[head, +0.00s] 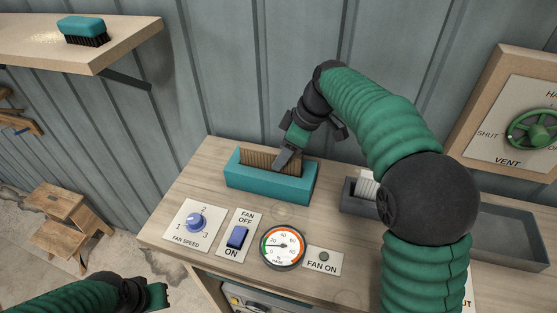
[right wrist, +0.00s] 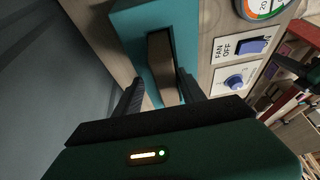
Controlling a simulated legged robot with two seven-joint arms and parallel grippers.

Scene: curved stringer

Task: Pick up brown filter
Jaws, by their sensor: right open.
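The brown filter (head: 257,161) is a pleated block standing upright in a teal open-topped box (head: 268,186) on the wooden bench. In the right wrist view the filter (right wrist: 162,62) shows as a narrow block inside the teal box (right wrist: 136,23). My right gripper (head: 284,160) is at the right part of the filter. In its wrist view my right gripper (right wrist: 160,77) is open, with one finger on each side of the filter; I cannot tell whether they touch it. My left gripper (head: 156,295) is low at the left, apart from the bench; its fingers are not clear.
A fan speed knob (head: 195,222), blue fan switch (head: 237,237) and gauge (head: 283,246) lie in front of the box. A grey tray (head: 513,238) with a white pleated piece (head: 367,186) beside it is partly behind my right arm. A shelf holds a teal brush (head: 82,30).

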